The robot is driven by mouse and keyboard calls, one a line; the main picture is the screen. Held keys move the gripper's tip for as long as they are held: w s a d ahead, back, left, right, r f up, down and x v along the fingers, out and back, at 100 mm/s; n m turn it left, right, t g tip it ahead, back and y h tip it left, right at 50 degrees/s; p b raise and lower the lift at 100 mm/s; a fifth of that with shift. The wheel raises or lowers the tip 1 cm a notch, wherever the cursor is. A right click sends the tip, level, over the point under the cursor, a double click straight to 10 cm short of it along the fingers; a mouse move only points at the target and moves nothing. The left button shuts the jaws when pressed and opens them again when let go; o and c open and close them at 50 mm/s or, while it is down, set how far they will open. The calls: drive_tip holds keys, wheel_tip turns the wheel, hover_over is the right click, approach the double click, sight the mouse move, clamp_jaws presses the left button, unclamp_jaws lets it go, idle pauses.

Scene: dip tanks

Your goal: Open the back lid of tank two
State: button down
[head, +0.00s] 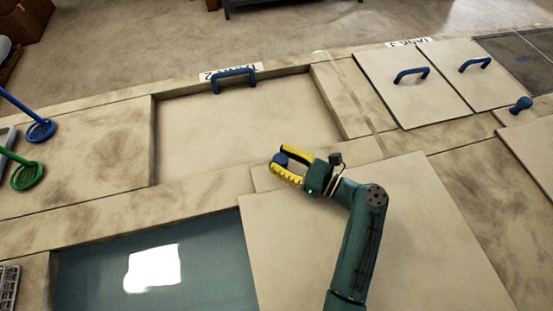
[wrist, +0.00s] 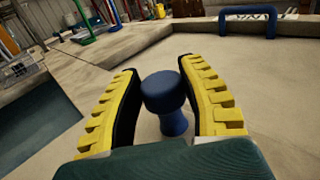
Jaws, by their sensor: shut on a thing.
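The sign marked tank 2 (head: 229,72) lies at the far edge of the tank. A blue arched handle (head: 233,77) stands just in front of it, at the far edge of a pale sunken panel (head: 245,118), which looks like the back lid; the handle also shows at the top right of the wrist view (wrist: 249,14). My gripper (head: 284,164) is at the panel's near right, well short of that handle. Its yellow fingers are shut on a blue knob (wrist: 165,95), which stands upright on a pale surface. The knob's far side is hidden.
A large pale panel (head: 400,250) lies under my arm. Left of it an opening shows blue-grey liquid (head: 90,275). Tank 3's two lids with blue handles (head: 412,74) are at the right, near another blue knob (head: 521,104). Blue (head: 41,130) and green (head: 28,175) ringed rods stand at left.

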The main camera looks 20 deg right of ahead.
drive_tip(key=c, duration=1.8)
unclamp_jaws()
drive_tip(key=shift+f, duration=0.2)
drive_tip(key=o, duration=1.2)
drive_tip(key=shift+r, duration=0.1)
drive_tip(key=shift+o, duration=0.2)
drive_tip(key=v, duration=1.2)
